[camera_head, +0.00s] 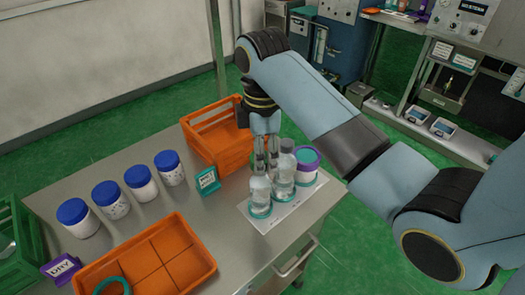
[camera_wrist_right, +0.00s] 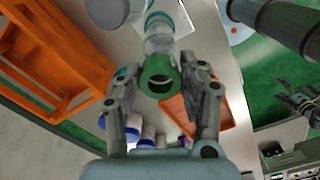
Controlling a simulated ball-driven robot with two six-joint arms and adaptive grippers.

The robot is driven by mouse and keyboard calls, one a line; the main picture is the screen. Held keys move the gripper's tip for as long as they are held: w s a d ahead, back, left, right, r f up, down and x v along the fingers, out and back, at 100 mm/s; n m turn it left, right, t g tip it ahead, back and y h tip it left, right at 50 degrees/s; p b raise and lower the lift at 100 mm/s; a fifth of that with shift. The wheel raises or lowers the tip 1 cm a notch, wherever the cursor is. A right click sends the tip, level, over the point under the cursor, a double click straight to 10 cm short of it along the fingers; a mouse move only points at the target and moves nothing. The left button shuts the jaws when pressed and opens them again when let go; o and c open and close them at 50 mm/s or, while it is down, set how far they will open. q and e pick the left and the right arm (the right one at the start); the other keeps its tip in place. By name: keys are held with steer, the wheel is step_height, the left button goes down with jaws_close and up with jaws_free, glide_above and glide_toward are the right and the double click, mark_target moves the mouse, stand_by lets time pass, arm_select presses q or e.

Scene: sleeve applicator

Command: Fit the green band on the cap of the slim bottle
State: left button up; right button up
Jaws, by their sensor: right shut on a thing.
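My right gripper (camera_head: 267,163) points down over the pair of clear bottles on the table. In the right wrist view its fingers (camera_wrist_right: 160,82) are shut on the green band (camera_wrist_right: 157,76). A clear bottle with a teal base (camera_head: 260,196) stands upright below the gripper; in the wrist view a clear bottle (camera_wrist_right: 158,42) lines up with the band. Whether the band is around the cap or just above it, I cannot tell. The second clear bottle (camera_head: 284,176), with a grey cap, stands close behind. My left gripper (camera_wrist_right: 300,105) seems to show small at the wrist view's right; its jaws are unclear.
A white and purple jar (camera_head: 306,166) stands right beside the bottles on a white sheet (camera_head: 262,224). An orange crate (camera_head: 215,140) is behind. Several blue-capped jars (camera_head: 139,184) stand left. An orange tray (camera_head: 160,262) with a teal ring (camera_head: 112,284) is in front.

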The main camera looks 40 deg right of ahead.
steer(key=shift+f, duration=0.9)
steer(key=o, duration=1.2)
steer(key=shift+o, duration=0.2)
steer(key=shift+a, duration=0.1)
